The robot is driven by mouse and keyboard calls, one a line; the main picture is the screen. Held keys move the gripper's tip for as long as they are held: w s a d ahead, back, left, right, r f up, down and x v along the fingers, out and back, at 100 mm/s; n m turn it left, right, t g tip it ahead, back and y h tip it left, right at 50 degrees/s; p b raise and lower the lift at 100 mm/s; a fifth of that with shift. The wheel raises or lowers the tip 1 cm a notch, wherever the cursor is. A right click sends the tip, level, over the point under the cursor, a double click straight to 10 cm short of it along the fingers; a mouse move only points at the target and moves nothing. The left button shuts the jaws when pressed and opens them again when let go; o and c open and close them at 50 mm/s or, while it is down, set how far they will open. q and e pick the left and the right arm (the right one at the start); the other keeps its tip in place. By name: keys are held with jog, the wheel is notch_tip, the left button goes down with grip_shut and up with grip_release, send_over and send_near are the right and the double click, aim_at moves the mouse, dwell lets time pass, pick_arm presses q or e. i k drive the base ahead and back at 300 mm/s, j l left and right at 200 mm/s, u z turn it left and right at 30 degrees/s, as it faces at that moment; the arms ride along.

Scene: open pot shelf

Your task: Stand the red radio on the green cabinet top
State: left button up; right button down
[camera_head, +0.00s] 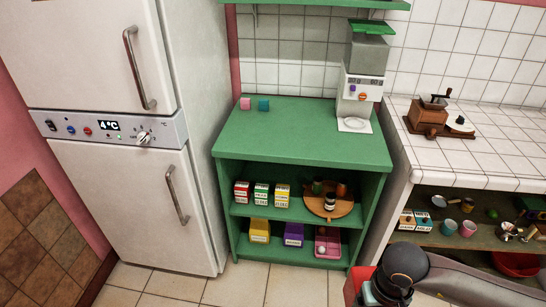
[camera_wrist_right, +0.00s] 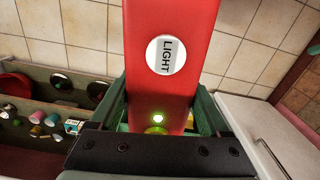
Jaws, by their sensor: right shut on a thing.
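The green cabinet (camera_head: 290,140) stands in the middle of the head view, its flat top mostly bare. A long red thing, which I take to be the red radio (camera_wrist_right: 165,85), fills the middle of the right wrist view. It has a round white label reading LIGHT and a small glowing yellow-green spot. A red part of it (camera_head: 356,283) shows at the bottom of the head view, beside my dark right arm. My right gripper (camera_wrist_right: 158,118) is shut on it, in front of the cabinet. My left gripper is not in view.
The front and middle are clear. A green shelf (camera_head: 320,3) hangs above; a fridge (camera_head: 120,190) stands left.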

aim_at(292, 135)
jog(key=i+l+u, duration=0.15)
jog(key=u, duration=0.65)
jog(key=i+l, duration=0.2)
jog(key=l, duration=0.15)
jog(key=i+l, duration=0.2)
jog(key=l, duration=0.1)
